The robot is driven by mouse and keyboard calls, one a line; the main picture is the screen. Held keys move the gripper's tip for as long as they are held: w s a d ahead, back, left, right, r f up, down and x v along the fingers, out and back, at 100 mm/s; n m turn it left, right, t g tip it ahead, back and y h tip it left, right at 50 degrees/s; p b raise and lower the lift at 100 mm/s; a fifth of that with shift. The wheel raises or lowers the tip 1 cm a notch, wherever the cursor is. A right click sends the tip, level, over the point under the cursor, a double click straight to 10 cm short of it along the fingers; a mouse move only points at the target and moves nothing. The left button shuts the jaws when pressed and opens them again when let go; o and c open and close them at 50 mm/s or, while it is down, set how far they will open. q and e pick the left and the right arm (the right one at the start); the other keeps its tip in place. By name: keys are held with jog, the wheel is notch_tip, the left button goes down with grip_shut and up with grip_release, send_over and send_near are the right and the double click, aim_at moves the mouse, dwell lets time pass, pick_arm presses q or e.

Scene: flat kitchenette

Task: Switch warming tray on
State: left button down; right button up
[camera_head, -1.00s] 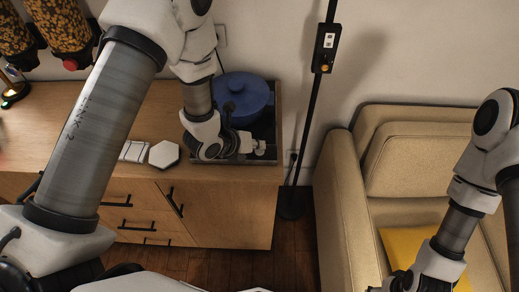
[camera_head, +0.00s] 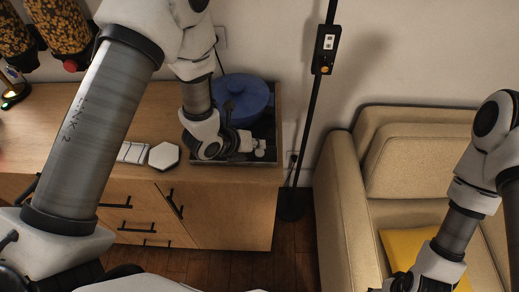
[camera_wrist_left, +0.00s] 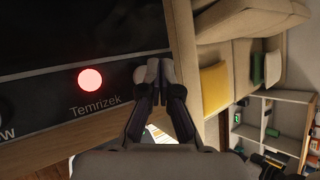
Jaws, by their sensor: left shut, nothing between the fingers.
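The warming tray (camera_head: 277,105) is a dark tray at the right end of the wooden cabinet, with a blue lidded pot (camera_head: 243,97) on it. In the left wrist view its black top (camera_wrist_left: 70,35) and front strip (camera_wrist_left: 110,92) show, with a round red light (camera_wrist_left: 90,79) glowing above the label "Temrizek". My left gripper (camera_head: 262,149) is at the tray's front right edge. In the left wrist view its fingertips (camera_wrist_left: 153,71) are together and empty, to the right of the red light.
A white hexagonal object (camera_head: 164,155) and a striped white item (camera_head: 133,152) lie on the cabinet left of the tray. A black lamp pole (camera_head: 309,130) with a small control box (camera_head: 326,48) stands right of the cabinet. A beige sofa (camera_head: 345,200) is farther right.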

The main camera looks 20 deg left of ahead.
aim_at(258, 153)
pick_arm(q)
notch_tip(258, 153, up, 6)
jog(key=p, duration=0.3)
dwell(0.4)
